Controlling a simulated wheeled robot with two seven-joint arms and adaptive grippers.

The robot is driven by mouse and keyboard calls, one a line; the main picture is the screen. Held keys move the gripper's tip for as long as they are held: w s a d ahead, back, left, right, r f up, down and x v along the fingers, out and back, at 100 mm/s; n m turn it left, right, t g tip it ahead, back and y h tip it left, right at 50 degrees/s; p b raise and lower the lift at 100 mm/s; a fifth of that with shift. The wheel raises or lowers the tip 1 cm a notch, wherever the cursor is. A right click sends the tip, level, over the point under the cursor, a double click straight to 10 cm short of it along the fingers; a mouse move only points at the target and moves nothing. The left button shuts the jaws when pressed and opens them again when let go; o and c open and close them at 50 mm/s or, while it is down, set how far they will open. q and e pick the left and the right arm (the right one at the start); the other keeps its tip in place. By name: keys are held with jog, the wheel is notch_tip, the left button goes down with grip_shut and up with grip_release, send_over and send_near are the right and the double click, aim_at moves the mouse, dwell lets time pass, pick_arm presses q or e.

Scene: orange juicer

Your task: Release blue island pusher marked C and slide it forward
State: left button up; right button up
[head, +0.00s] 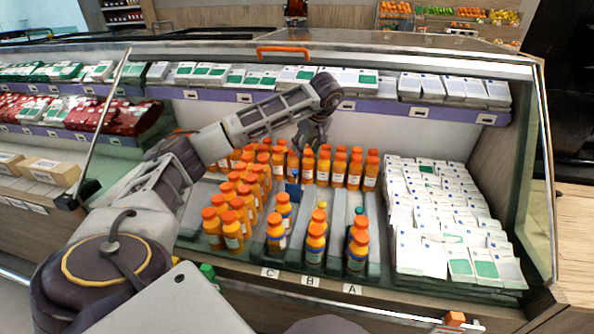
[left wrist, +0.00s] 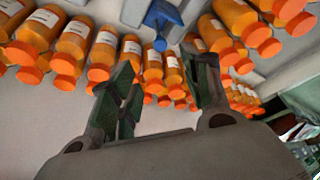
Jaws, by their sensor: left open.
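The blue pusher (head: 293,189) stands in lane C of the case, behind a short row of orange juice bottles (head: 276,232). The C label (head: 270,273) is on the front edge. In the left wrist view the blue pusher (left wrist: 162,20) shows at the top, beyond my fingertips. My left gripper (head: 308,146) hangs over the back of the lanes, above and behind the pusher. My right gripper is not in view.
Dense orange bottles (head: 239,215) stand left of lane C, and more (head: 345,168) line the back. White cartons (head: 440,215) fill the right side. Lanes B and A hold bottles at the front. A shelf edge (head: 400,108) runs above my left gripper.

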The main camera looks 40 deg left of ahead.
pick_arm(q)
jog(key=b, duration=0.2)
send_near(296, 172)
jog(key=f, duration=0.1)
jog(key=b+x, duration=0.1)
jog(key=x, duration=0.5)
jog(key=shift+w+a+r+b, duration=0.1)
jog(key=shift+a+b, duration=0.1)
jog(key=shift+b, duration=0.1)
jog(key=shift+x, duration=0.9)
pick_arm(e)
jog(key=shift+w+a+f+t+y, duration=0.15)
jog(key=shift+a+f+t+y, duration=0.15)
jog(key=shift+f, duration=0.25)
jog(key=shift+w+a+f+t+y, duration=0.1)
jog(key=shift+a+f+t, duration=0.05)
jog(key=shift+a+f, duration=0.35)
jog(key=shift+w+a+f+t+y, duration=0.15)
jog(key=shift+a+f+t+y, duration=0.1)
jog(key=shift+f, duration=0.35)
pick_arm(q)
grip_shut()
